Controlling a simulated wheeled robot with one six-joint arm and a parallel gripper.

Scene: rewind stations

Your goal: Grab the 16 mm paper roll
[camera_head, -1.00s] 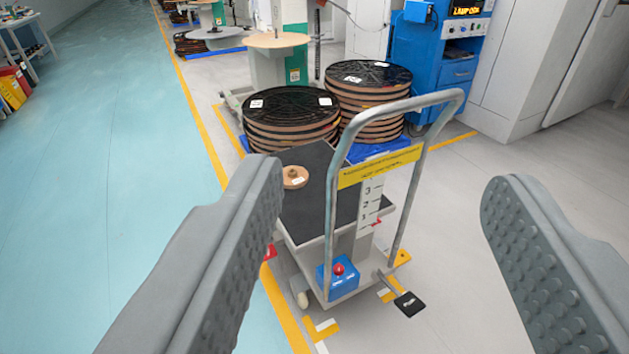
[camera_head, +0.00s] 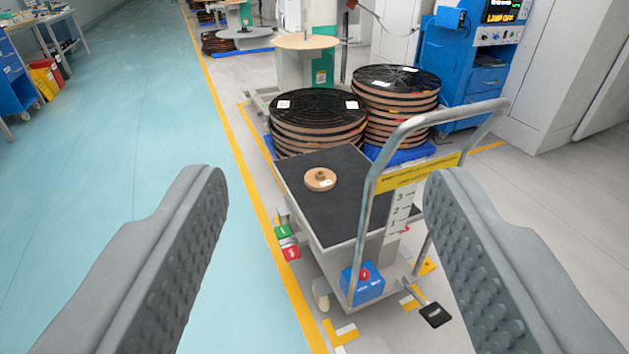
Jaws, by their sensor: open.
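A small tan paper roll (camera_head: 320,179) with a raised hub and a white label lies flat on the black top of a lift cart (camera_head: 335,220). The label is too small to read, so I cannot confirm its 16 mm width. My gripper (camera_head: 322,185) is open and empty, with one ridged grey finger on each side of the view. The roll shows between the fingers but is farther off, and nothing touches it.
The cart's metal push handle (camera_head: 375,190) rises at the near right. Stacks of large black reels (camera_head: 318,118) stand behind the cart, with a blue machine (camera_head: 465,70) at back right. The blue-green floor (camera_head: 120,130) to the left is mostly clear.

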